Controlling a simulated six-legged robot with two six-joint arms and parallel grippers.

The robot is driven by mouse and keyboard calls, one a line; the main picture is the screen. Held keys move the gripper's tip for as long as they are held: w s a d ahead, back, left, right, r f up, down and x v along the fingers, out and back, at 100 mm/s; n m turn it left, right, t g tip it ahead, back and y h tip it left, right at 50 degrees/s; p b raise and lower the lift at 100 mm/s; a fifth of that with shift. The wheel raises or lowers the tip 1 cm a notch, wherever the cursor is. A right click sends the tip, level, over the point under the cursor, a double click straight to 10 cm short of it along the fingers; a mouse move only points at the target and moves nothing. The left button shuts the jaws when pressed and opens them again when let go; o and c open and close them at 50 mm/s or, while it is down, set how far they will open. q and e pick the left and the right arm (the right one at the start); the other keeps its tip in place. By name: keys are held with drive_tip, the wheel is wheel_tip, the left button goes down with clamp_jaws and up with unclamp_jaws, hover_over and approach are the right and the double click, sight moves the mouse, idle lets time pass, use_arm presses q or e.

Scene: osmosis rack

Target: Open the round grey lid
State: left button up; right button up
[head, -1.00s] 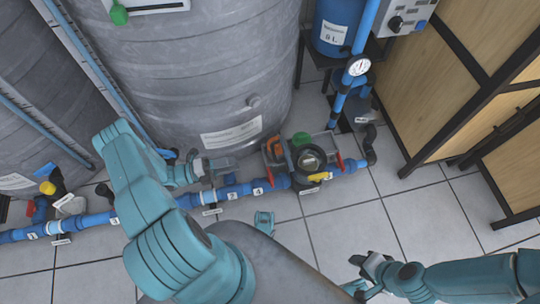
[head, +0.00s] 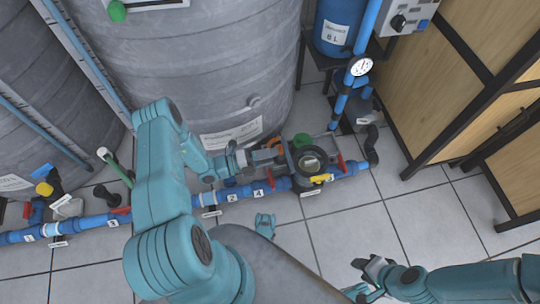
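A round, dark grey-rimmed disc (head: 311,159) with a lighter centre sits on the pipe assembly at centre right; it may be the round grey lid. My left gripper (head: 268,156) is just left of it, by an orange handle (head: 274,143). Its fingers overlap the fittings there, so I cannot tell how far apart they are or whether they touch anything. My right gripper (head: 368,275) is open and empty over the floor at the lower right, well away from the disc.
A blue pipe (head: 240,191) with numbered tags and red valve handles (head: 341,163) runs along the floor. A large grey tank (head: 200,75) stands behind it.

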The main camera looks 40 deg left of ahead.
use_arm(q)
clamp_jaws()
drive_tip(key=p, duration=0.1)
drive_tip(key=r+g+p, duration=0.1)
drive_tip(key=shift+w+d+r+y+p, duration=0.25)
drive_tip(key=shift+w+d+y+p, duration=0.05)
drive_tip(key=shift+w+d+p, duration=0.1)
drive_tip(key=shift+w+d, duration=0.25)
drive_tip(key=shift+w, duration=0.15)
unclamp_jaws()
drive_tip(key=shift+s, duration=0.1)
